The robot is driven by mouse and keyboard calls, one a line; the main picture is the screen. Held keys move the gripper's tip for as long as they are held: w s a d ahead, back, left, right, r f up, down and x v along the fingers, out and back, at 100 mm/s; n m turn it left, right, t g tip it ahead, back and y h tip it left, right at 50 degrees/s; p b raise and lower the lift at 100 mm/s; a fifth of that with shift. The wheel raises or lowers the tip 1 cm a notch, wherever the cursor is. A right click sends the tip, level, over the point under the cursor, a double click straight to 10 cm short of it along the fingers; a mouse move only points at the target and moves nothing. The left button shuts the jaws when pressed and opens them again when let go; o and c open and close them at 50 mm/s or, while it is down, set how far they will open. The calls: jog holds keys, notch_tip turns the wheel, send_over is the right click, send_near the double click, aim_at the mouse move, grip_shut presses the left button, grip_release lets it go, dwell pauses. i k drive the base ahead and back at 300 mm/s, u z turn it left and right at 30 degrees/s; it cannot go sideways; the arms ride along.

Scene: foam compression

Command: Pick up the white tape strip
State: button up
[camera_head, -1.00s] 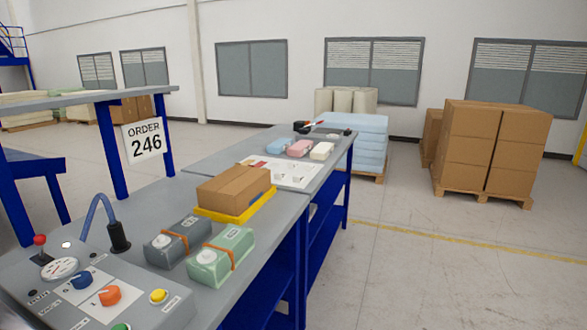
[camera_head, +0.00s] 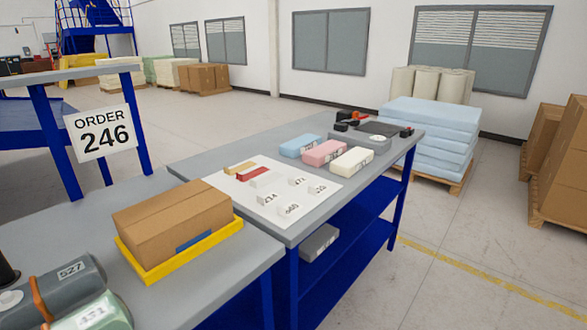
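A white sheet (camera_head: 285,208) lies on the far grey table (camera_head: 205,163). On it, at its back left, are a tan strip (camera_head: 240,168), a red strip (camera_head: 253,174) and what looks like the white tape strip (camera_head: 264,180), which is hard to tell from the sheet. Several small white numbered tags stand on the sheet in front of and to the right of the strips. My gripper is not in view.
Blue (camera_head: 300,145), pink (camera_head: 324,152) and cream (camera_head: 351,160) blocks lie behind the sheet. A cardboard box (camera_head: 172,215) sits in a yellow tray (camera_head: 185,254) on the near table. Open floor (camera_head: 450,290) lies to the right.

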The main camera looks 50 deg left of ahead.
aim_at(259, 185)
jog(key=u, duration=0.3)
jog(key=i, duration=1.4)
jog(key=u, duration=1.65)
jog(key=i, duration=1.1)
jog(key=u, duration=0.9)
